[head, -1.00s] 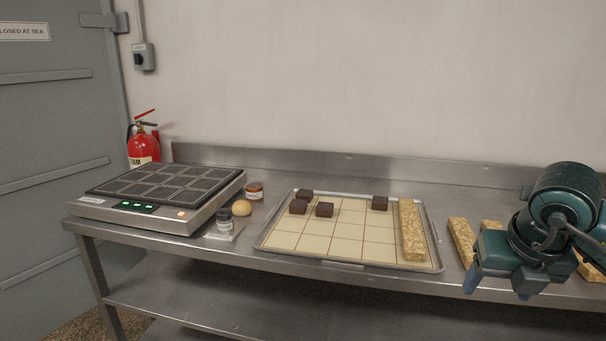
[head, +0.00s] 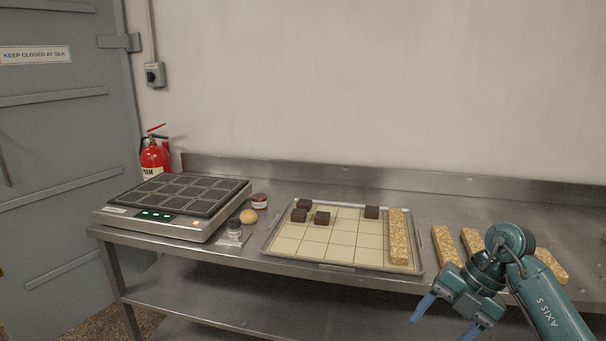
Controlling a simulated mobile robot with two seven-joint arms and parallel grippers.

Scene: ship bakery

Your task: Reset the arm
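My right gripper (head: 447,319) is at the lower right of the head view, in front of the steel counter's front edge. Its two blue fingertips are spread apart with nothing between them. The teal arm behind it comes in from the lower right and partly covers the oat bars (head: 472,243) on the counter. My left gripper and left arm do not show.
A tray (head: 341,264) with a grid mat holds several dark brown blocks (head: 322,218) and one oat bar (head: 399,238). A lower shelf lies beneath.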

